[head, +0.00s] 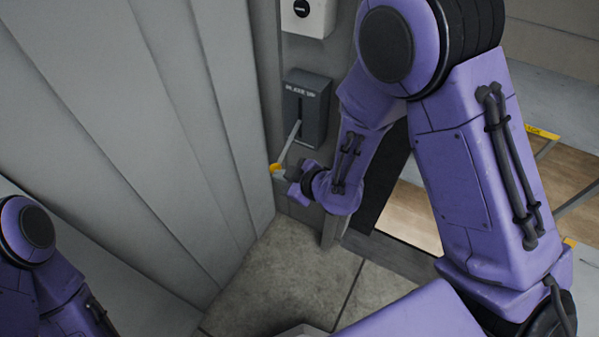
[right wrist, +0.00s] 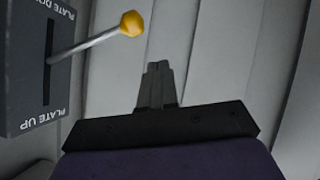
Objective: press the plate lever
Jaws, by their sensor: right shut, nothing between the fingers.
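The plate lever (head: 287,146) is a grey rod with a yellow knob, sticking out of a dark grey box (head: 306,108) on the wall. In the head view the rod slants down to the left. In the right wrist view the yellow knob (right wrist: 132,23) and the slotted box (right wrist: 35,65), marked "PLATE UP" at one end, show at the upper left. My right gripper (head: 294,181) is shut and empty, just below and right of the knob. In the wrist view its fingers (right wrist: 158,85) look apart from the lever. My left arm shows at the lower left; its gripper is out of view.
A white box (head: 307,15) with a black button is mounted above the lever box. A grey ribbed wall (head: 150,110) stands close on the left. Grey floor tiles (head: 290,270) lie below. An opening with shelves and yellow labels (head: 541,132) is at the right.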

